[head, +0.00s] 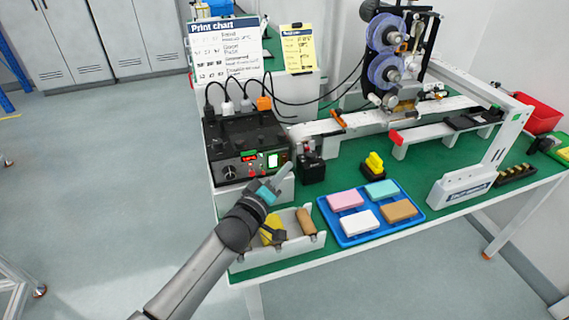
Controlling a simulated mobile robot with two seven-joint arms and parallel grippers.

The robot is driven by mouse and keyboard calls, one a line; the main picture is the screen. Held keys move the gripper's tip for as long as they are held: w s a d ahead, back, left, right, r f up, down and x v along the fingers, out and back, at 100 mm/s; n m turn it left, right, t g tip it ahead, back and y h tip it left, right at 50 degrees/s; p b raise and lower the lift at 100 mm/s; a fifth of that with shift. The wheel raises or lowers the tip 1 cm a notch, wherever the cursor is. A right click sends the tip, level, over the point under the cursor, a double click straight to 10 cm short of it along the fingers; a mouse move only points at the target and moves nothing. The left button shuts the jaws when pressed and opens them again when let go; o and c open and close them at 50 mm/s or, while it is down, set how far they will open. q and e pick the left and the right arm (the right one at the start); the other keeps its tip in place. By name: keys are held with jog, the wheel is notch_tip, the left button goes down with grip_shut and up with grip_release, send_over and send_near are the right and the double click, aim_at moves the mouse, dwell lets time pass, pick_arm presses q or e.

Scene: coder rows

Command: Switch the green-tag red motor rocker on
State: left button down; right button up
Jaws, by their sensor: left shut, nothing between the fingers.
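A black control box (243,146) stands at the left end of the green bench. Its front panel has a round knob (229,173), small red parts (253,170) and a lit green and white patch (272,160). A small green mark (249,154) shows above the red parts. The red parts are too small to tell which one is the green-tag rocker or how it is set. My right gripper is not in view.
A white bin (291,243) with yellow and brown pieces lies below my left gripper. A blue tray (371,235) with several coloured blocks is to its right. A small black box (312,170) stands right of the control box. Cables rise behind the control box.

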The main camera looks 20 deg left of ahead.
pick_arm(q)
jog(key=shift+w+a, duration=0.15)
jog(key=shift+w, duration=0.1)
dwell(0.3)
jog(key=shift+s, duration=0.1)
jog(key=shift+s+d+p, duration=0.45)
jog(key=shift+s+p, duration=0.05)
jog(key=shift+s, duration=0.05)
jog(key=s+d+p, duration=0.2)
jog(key=s+r, duration=0.1)
jog(key=s, duration=0.1)
jog(key=shift+d+p, duration=0.4)
dwell(0.5)
